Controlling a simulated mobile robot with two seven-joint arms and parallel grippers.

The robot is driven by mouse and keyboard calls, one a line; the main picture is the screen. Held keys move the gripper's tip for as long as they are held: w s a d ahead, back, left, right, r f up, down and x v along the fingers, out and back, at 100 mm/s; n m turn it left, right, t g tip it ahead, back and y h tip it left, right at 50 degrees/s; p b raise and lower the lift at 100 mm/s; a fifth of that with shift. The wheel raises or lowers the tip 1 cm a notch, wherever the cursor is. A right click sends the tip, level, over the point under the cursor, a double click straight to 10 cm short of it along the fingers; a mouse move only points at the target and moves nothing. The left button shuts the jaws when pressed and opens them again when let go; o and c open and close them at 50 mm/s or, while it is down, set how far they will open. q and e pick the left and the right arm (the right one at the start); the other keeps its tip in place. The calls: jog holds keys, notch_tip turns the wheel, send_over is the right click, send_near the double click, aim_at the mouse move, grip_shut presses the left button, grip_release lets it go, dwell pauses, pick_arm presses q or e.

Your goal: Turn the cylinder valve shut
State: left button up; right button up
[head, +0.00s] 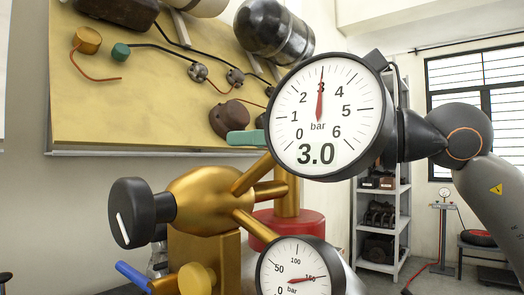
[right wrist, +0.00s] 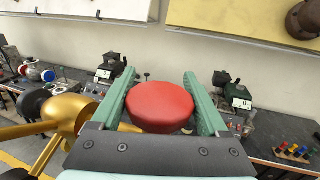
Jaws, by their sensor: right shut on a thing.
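The valve's red round handwheel (right wrist: 160,106) sits between the two green fingers of my right gripper (right wrist: 161,76) in the right wrist view, and the gripper is shut on it. In the head view the handwheel appears hidden behind the upper gauge (head: 325,115); one green finger of my right gripper (head: 245,138) shows left of that gauge. A brass valve column (head: 287,192) rises from a red top (head: 290,226). The upper gauge reads 3.0 bar. The lower gauge (head: 295,272) has its needle near 150. My left gripper is not in view.
A brass regulator body (head: 205,198) with a black knob (head: 130,213) stands left of the valve, close to the gripper; a blue lever (head: 132,275) is below it. A yellow panel with parts (head: 100,120) hangs behind. Shelves (head: 385,215) stand at the right.

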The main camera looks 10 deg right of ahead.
jog(key=m+t+h, duration=0.1)
jog(key=m+t+h+b, duration=0.1)
jog(key=t+h+b, duration=0.1)
jog(key=shift+w+d+f+m, duration=0.2)
jog(key=shift+f+m, duration=0.05)
jog(key=shift+m, duration=0.15)
jog(key=m+t+h+b, duration=0.2)
jog(key=h, duration=0.1)
jog(key=shift+w+d, duration=0.2)
jog(key=m+h, duration=0.1)
jog(key=m+t+h+b, duration=0.1)
jog(key=h, duration=0.1)
jog(key=shift+w+d+r, duration=0.1)
jog(key=shift+w+d, duration=0.05)
jog(key=shift+d, duration=0.15)
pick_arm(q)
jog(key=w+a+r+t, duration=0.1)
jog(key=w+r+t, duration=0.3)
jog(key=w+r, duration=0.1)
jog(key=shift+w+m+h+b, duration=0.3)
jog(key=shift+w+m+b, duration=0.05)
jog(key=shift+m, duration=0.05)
pick_arm(e)
jog(key=shift+d+m+t+h, duration=0.1)
jog(key=shift+m+t+h, duration=0.2)
jog(key=shift+m+h, duration=0.1)
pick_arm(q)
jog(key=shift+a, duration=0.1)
